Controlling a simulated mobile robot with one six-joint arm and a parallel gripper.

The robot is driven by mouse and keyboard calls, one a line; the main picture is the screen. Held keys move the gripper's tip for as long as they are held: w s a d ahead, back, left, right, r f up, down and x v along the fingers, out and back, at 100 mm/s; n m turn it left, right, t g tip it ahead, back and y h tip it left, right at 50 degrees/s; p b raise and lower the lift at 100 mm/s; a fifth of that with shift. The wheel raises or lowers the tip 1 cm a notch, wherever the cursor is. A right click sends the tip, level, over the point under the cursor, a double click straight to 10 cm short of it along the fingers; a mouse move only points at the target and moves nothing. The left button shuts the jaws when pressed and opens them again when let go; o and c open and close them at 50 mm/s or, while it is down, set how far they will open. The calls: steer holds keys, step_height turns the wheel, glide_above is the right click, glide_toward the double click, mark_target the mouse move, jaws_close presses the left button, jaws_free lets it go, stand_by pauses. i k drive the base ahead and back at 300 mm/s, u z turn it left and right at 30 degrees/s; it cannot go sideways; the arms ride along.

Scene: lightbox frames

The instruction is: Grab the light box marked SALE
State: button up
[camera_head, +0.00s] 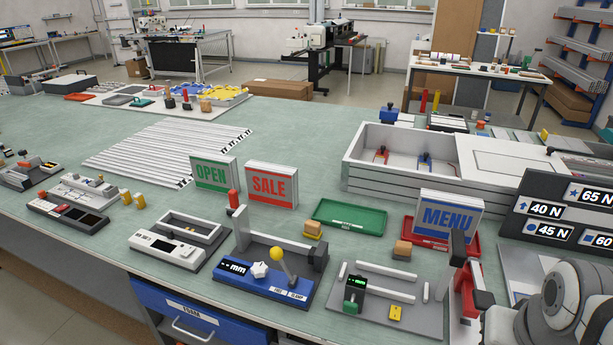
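The light box marked SALE (271,185) stands upright on the green bench top, a white box with red lettering on its front face. The light box marked OPEN (212,173), with a green face, stands close to its left and slightly behind. A light box marked MENU (447,215), with blue lettering, stands farther right at a red tray (464,244). My grey arm links show at the lower right corner, well away from the SALE box. I cannot make out my gripper in this view. The SALE box's front is unobstructed except near its lower left, by a red-handled tool (233,200).
A blue fixture with a yellow-knobbed lever (280,262) and a white-grey fixture (178,244) stand in front. A green tray (349,215) lies right of the SALE box. White rails (165,150) lie behind left; a large grey crate (358,178) stands behind right.

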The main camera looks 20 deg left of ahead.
mark_target(268, 183)
steer(key=z, duration=2.4)
steer(key=k, duration=2.3)
steer(key=u, duration=2.4)
steer(key=i, duration=1)
steer(key=u, duration=0.05)
